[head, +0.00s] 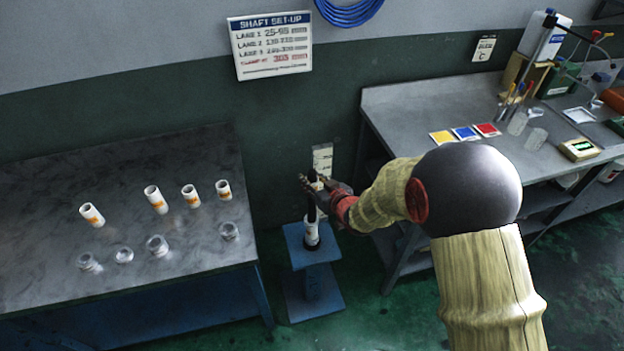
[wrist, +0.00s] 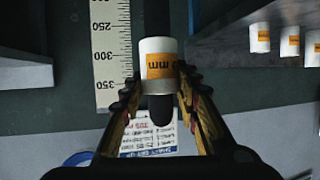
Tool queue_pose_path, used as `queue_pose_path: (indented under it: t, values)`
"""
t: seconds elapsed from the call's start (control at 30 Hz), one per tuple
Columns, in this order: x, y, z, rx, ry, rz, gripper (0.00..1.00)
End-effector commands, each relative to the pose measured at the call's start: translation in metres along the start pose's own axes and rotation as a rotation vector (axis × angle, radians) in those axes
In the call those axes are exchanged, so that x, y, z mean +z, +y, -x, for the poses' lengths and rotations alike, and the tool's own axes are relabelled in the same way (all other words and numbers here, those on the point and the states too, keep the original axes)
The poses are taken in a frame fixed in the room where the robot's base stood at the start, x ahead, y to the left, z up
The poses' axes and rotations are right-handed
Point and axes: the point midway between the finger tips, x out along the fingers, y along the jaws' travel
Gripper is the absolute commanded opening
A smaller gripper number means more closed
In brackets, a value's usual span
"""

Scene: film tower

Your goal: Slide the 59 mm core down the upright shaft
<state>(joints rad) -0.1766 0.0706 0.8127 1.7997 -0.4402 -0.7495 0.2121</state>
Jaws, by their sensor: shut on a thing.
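My gripper (head: 316,184) is shut on a white core with an orange label (wrist: 159,66), near the top of the upright black shaft. In the wrist view the label's writing is upside down and only partly readable. The shaft (wrist: 155,18) shows on one side of the core, and its rounded tip (wrist: 161,110) shows on the other, in line with it. I cannot tell for certain whether the core is around the shaft or in front of it. Another white core (head: 312,233) sits low on the shaft above the blue stand (head: 318,256). My fingers partly hide the held core in the head view.
A grey table (head: 60,200) at left holds several white orange-labelled cores (head: 157,198) and clear rings (head: 157,245). A workbench (head: 410,110) stands at right. A printed scale (wrist: 112,60) hangs behind the shaft. A set-up sign (head: 270,44) is on the wall.

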Motion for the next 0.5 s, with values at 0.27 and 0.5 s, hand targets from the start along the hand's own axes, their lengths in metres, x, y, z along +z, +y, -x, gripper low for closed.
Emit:
queue_pose_path:
  t: [0.27,0.5]
  values:
    - [0.031,0.0,-0.013,0.0,0.001,-0.001,0.09]
    - [0.056,0.001,-0.023,0.0,-0.001,-0.002,0.09]
